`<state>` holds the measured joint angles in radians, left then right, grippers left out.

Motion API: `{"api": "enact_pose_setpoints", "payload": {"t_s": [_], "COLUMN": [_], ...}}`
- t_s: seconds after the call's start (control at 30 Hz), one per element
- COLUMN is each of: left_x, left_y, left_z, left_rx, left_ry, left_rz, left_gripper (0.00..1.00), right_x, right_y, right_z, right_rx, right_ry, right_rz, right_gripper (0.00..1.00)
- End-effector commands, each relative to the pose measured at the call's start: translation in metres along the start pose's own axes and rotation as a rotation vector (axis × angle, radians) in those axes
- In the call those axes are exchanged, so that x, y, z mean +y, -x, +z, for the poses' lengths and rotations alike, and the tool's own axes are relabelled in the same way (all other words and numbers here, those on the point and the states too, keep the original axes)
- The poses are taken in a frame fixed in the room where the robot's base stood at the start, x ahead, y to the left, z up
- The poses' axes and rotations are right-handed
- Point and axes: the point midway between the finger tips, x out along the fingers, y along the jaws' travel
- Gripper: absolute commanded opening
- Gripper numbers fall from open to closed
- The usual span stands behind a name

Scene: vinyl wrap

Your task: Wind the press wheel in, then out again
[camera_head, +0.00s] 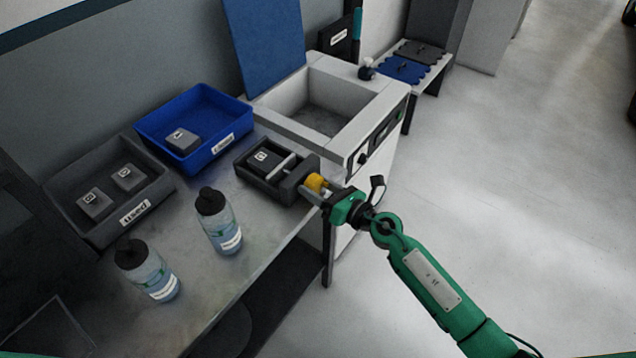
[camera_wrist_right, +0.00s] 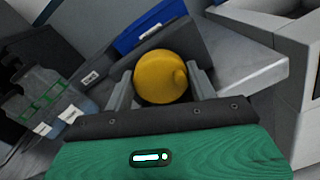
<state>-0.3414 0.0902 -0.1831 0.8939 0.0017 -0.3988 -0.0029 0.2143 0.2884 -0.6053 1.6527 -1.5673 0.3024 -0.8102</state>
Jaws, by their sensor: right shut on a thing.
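The press (camera_head: 258,168) is a dark grey block-shaped device near the right front edge of the metal bench. A grey block with a white label sits inside it, beside a light plate. Its yellow wheel (camera_head: 316,182) is on the side facing my right arm. My right gripper (camera_head: 312,192) is shut on the wheel, its fingers on either side of it. The wheel (camera_wrist_right: 162,77) also shows round between the fingers in the right wrist view, with a small knob on its face. My left gripper is not in view.
A blue bin (camera_head: 225,126) with one block and a dark grey bin (camera_head: 162,172) with two blocks stand behind and left. Two bottles (camera_head: 218,222) (camera_head: 148,270) stand on the bench (camera_head: 250,262). A white sink-like unit (camera_head: 345,140) is close behind the right gripper. Floor at right is clear.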

Motion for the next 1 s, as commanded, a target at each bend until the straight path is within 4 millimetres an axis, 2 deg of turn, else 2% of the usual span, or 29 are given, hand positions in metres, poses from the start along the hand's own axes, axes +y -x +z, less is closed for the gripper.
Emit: {"api": "enact_pose_setpoints", "payload": {"t_s": [0.03, 0.43, 1.0], "left_x": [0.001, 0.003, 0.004], "left_y": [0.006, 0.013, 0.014], "left_z": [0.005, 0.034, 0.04], "left_rx": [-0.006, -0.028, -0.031], "left_ry": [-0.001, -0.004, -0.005], "left_rz": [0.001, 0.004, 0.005], "left_gripper": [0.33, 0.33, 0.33], "right_x": [0.001, 0.0, -0.002], "right_y": [0.0, 0.0, 0.0], "right_z": [0.003, 0.001, 0.0], "right_rx": [0.004, 0.015, 0.017], "right_ry": [-0.039, -0.261, -0.312], "right_rz": [-0.002, -0.003, -0.003], "right_gripper": [0.35, 0.35, 0.35]}}
